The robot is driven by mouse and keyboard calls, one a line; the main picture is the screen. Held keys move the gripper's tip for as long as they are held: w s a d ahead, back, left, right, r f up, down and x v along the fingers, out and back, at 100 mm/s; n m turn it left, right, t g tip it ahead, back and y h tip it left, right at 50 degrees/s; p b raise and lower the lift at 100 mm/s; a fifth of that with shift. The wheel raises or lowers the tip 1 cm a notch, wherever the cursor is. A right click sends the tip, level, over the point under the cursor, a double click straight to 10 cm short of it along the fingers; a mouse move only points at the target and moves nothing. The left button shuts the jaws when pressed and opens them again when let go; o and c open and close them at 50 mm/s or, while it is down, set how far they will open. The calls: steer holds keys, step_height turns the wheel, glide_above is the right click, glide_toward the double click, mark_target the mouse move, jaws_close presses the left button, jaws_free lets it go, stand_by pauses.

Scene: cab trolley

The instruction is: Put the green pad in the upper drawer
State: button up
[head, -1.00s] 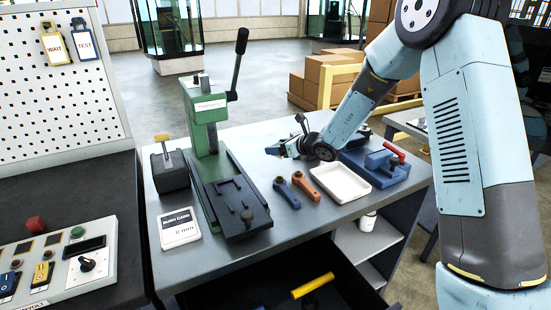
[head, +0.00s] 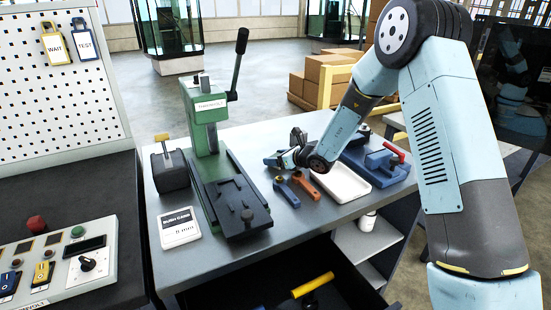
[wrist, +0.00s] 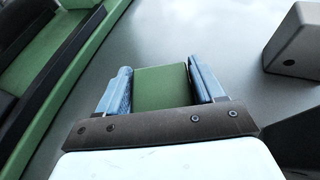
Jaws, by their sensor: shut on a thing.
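The green pad (wrist: 162,88) is a block between the two blue fingers of my gripper (wrist: 160,80) in the wrist view. The fingers are shut on its sides. In the head view my gripper (head: 275,160) is over the grey bench top, right of the green press; the pad cannot be made out there. A drawer (head: 235,290) under the bench top is pulled out, with a dark interior. A yellow-handled thing (head: 312,285) shows in it. The drawer's front and lower part are cut off by the picture's bottom edge.
The green press (head: 220,160) stands left of my gripper.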

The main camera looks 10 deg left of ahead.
steer(key=o, duration=1)
steer(key=shift+o, duration=0.2)
steer(key=shift+r, duration=0.1)
steer(key=v, duration=1.2)
steer(key=shift+d, duration=0.1)
